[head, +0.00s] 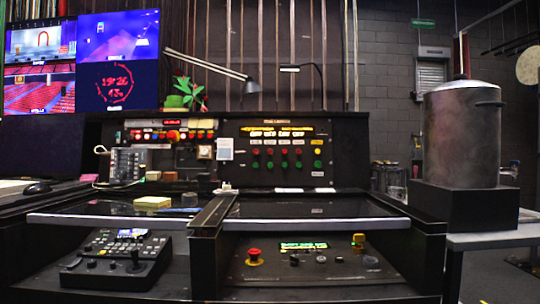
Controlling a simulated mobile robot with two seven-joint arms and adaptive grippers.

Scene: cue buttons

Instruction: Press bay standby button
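The button that the task calls bay standby cannot be picked out, because the labels are too small to read. The lower right panel (315,272) has a red mushroom button (254,253) on a yellow base, a small lit display (303,246), several small dark buttons or knobs and a yellow block-like control (358,241). The upright panel (282,177) behind has two rows of red and green buttons, with yellow ones at its right end. Another row of red and orange controls (173,135) is at the upper left. Neither of my grippers is in view.
A control deck with a joystick (134,263) sits at lower left. A raised black divider (212,215) separates the desk halves. A yellow note block (153,202) lies on the left half. A large metal pot (462,130) stands at right. The right desk top looks clear.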

